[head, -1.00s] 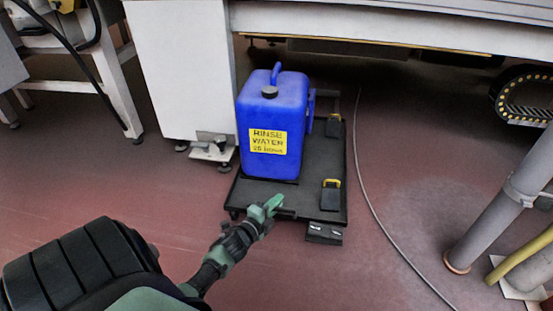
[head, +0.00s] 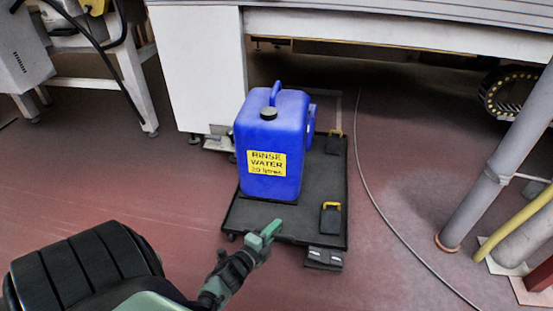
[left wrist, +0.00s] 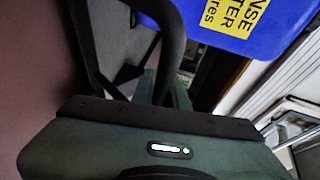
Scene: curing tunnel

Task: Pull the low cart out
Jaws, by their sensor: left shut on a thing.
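The low cart (head: 292,221) is a flat black platform on small castors in the middle of the head view. A blue rinse water canister (head: 270,145) stands upright on its left part. My left gripper (head: 268,231) is at the cart's near edge, shut on what looks like its dark handle bar. In the left wrist view a dark curved bar (left wrist: 174,42) runs at the fingers (left wrist: 162,92), with the canister (left wrist: 235,22) close above. The exact contact is partly hidden. My right gripper is out of view.
A white cabinet (head: 199,65) stands behind left of the cart, under a long machine. A thin cable (head: 385,220) lies on the floor to the right. A grey pipe (head: 497,165) rises further right.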

